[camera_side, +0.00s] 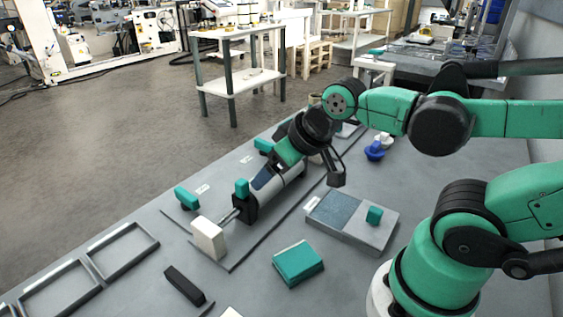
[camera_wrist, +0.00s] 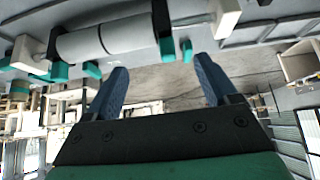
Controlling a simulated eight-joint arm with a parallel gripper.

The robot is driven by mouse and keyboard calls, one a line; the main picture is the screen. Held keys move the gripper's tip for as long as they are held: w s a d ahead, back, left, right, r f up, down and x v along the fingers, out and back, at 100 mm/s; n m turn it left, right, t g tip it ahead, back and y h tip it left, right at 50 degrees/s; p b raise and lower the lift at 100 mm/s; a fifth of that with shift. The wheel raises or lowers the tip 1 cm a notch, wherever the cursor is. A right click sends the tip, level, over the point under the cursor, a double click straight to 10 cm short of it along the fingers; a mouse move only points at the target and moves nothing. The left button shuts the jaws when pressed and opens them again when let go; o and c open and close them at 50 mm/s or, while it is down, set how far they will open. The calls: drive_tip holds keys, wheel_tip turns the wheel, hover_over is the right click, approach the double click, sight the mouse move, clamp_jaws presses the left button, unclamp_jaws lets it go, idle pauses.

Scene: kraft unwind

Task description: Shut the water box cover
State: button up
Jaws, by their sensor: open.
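A low grey box (camera_side: 333,234) lies on the bench right of centre in the side view. Its left part shows a blue-grey speckled surface (camera_side: 336,212); its right part is a lighter grey panel (camera_side: 376,232) with a small teal block (camera_side: 374,215) standing on it. I take this to be the water box and its cover, with the left part uncovered. My gripper (camera_side: 262,182) is up and left of the box, by the roll and apart from the box. In the wrist view its two blue fingers (camera_wrist: 162,82) are spread with nothing between them. I cannot make out the box there.
A grey roll (camera_side: 284,194) sits in a black holder (camera_side: 243,205), with a white block (camera_side: 208,238) at its near end; the roll also shows in the wrist view (camera_wrist: 105,38). A teal box (camera_side: 298,263), a black bar (camera_side: 185,285) and empty frames (camera_side: 122,250) lie nearer.

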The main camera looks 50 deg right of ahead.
drive_tip(key=s+d+m, duration=0.1)
drive_tip(key=m, duration=0.1)
drive_tip(key=d+m+g+h, duration=0.1)
drive_tip(key=d+m, duration=0.1)
drive_tip(key=m, duration=0.1)
drive_tip(key=s+d+f+m+g, duration=0.1)
drive_tip(key=m, duration=0.1)
drive_tip(key=shift+s+d+m, duration=0.3)
drive_tip(key=shift+m, duration=0.1)
drive_tip(key=c, duration=1.1)
drive_tip(key=s+d+m+g, duration=0.1)
drive_tip(key=m, duration=0.1)
drive_tip(key=s+d+m+g, duration=0.1)
drive_tip(key=m, duration=0.2)
drive_tip(key=s+d+m+g+h, duration=0.1)
drive_tip(key=s+m, duration=0.1)
drive_tip(key=m, duration=0.1)
drive_tip(key=shift+d+f, duration=0.35)
drive_tip(key=m+g+y, duration=0.2)
drive_tip(key=m+g, duration=0.4)
drive_tip(key=m, duration=1.4)
hover_over(391, 229)
drive_tip(key=x, duration=0.8)
drive_tip(key=shift+w+f, duration=0.3)
drive_tip(key=shift+w, duration=0.15)
drive_tip(key=shift+w+a, duration=0.1)
drive_tip(key=shift+w, duration=1.55)
